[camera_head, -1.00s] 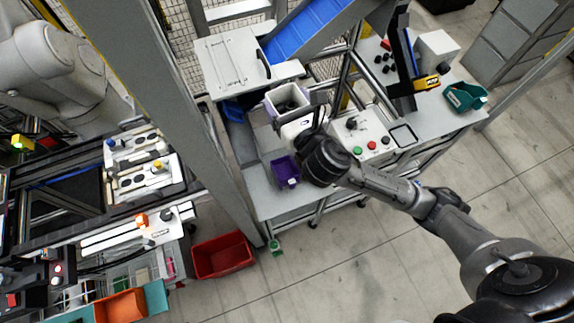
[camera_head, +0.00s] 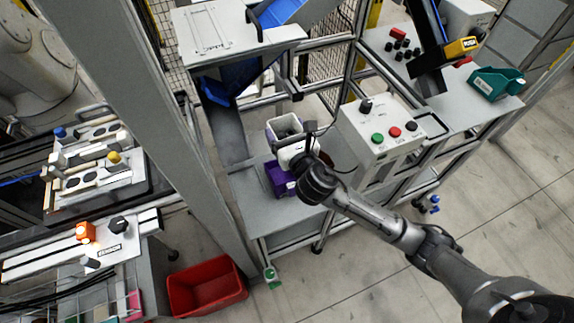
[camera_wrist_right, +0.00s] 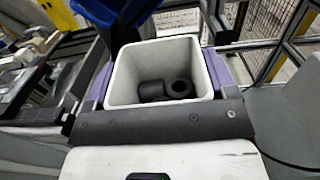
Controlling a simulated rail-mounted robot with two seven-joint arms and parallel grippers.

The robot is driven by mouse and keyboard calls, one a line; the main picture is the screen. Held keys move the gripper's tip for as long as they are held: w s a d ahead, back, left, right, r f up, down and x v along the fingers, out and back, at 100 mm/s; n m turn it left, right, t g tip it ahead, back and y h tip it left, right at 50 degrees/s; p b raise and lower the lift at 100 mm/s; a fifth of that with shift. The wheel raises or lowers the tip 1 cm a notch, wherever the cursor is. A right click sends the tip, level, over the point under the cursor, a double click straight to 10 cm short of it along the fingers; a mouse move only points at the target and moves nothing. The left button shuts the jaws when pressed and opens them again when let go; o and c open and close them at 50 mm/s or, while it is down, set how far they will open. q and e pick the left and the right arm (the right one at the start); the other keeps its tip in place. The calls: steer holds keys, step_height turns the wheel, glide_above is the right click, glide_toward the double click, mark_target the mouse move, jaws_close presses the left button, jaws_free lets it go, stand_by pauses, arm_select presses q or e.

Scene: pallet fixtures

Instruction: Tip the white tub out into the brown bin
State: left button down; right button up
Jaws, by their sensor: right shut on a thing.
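The white tub (camera_head: 284,127) is open-topped, pale inside, with purple at its sides. It is upright at the right gripper (camera_head: 292,148), which is shut on its near side. In the right wrist view the tub (camera_wrist_right: 124,88) holds at least two black cylindrical parts (camera_wrist_right: 165,89). A dark bar of the gripper crosses the tub's near wall. The tub's underside is hidden, so I cannot tell if it touches anything below. No bin looks clearly brown. A purple bin (camera_head: 278,180) stands just below the tub in the head picture, partly behind my gripper. My left gripper is out of view.
A control box (camera_head: 380,135) with coloured buttons stands right of my gripper. A blue chute (camera_head: 228,78) and metal posts stand up-left. A red bin (camera_head: 207,288) sits on the floor, lower left. A teal bin (camera_head: 497,84) is at the right. Grey table (camera_head: 262,212) is bare near the front.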

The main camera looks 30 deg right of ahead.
step_height(320, 180, down, 12)
steer(key=w+d+b, duration=0.1)
steer(key=b, duration=0.7)
steer(key=shift+w+d+f+h, duration=0.15)
steer(key=shift+w+d+h, duration=0.15)
steer(key=shift+w, duration=0.1)
steer(key=shift+s, duration=0.1)
